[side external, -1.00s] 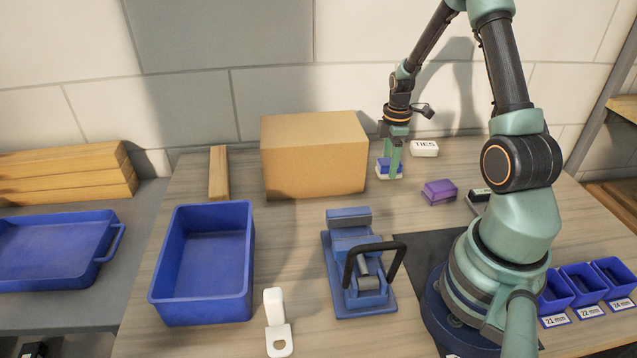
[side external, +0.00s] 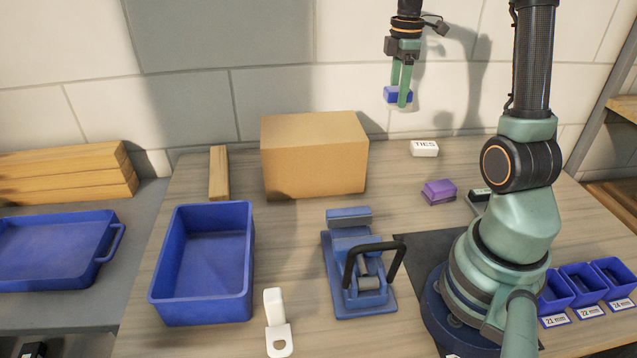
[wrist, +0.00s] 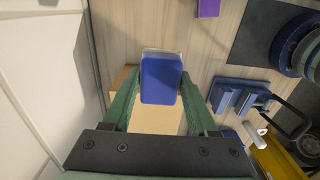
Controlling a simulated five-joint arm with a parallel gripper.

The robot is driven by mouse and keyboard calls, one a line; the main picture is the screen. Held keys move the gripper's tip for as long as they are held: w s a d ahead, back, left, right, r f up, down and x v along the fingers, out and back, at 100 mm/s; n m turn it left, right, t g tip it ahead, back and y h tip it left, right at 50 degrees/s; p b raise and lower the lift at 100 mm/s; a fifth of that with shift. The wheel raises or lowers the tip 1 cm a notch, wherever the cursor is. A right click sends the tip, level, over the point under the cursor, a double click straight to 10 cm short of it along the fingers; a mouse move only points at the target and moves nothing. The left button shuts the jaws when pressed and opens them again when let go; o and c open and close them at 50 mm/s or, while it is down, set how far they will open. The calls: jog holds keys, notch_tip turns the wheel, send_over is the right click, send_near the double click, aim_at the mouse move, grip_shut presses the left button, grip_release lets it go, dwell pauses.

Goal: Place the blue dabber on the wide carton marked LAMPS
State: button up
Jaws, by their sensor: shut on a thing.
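The blue dabber (side external: 392,94), a small block with a paler edge, is held in my gripper (side external: 399,97) high above the table. In the wrist view the dabber (wrist: 161,80) sits between the two green fingers of my gripper (wrist: 160,86). A wide brown carton (side external: 314,155) stands on the table, left of and lower than the dabber in the side view. No LAMPS marking shows on its visible faces. In the wrist view the carton (wrist: 155,121) lies below, partly hidden by the dabber and gripper.
A white TIES box (side external: 424,149) and a purple block (side external: 438,189) lie right of the carton. A blue clamp-like device (side external: 358,275) stands in front. An open blue bin (side external: 203,295) and a wooden bar (side external: 219,173) are to the left. The wall is close behind.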

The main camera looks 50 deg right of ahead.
jog(key=w+a+r, duration=0.4)
jog(key=w+r, duration=0.3)
jog(key=w, duration=0.2)
notch_tip(320, 180, up, 7)
send_over(311, 127)
notch_tip(311, 127, down, 19)
jog(key=shift+s, duration=0.1)
jog(key=shift+f, duration=0.1)
jog(key=o, duration=1.4)
